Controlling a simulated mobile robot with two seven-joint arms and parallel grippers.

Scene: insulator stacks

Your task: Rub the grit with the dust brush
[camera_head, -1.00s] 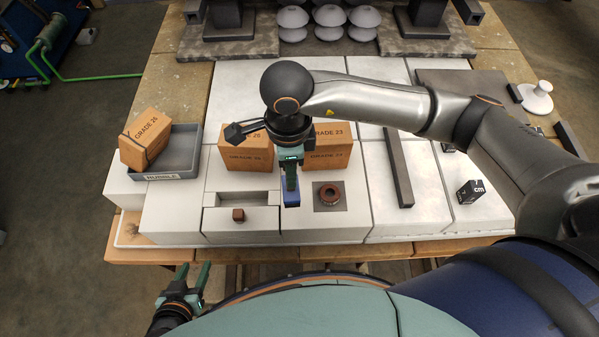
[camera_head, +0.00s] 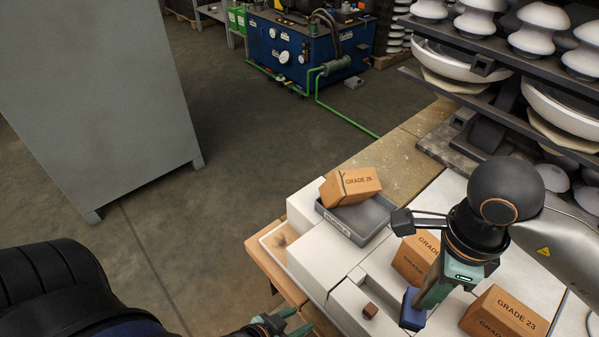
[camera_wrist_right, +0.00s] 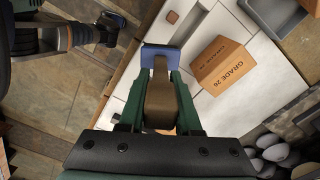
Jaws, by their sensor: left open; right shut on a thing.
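My right gripper (camera_head: 425,288) is shut on the dust brush (camera_head: 412,311), a blue block that points down. The right wrist view shows its blue head (camera_wrist_right: 160,56) and brown handle (camera_wrist_right: 160,102) between the fingers. The brush is over the white blocks; I cannot tell whether it touches them. The grit (camera_head: 280,240) is a small brownish patch on the pale ledge at the worktop's left corner, left of the brush and apart from it. My left gripper (camera_head: 292,323) is open and empty at the bottom edge, partly cut off.
A grey tray (camera_head: 370,222) holds a tilted orange box (camera_head: 350,186) behind the grit. A small brown cube (camera_head: 370,311) lies left of the brush. Orange boxes (camera_head: 505,315) stand near my right gripper. A grey cabinet (camera_head: 100,100) stands on the floor at left.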

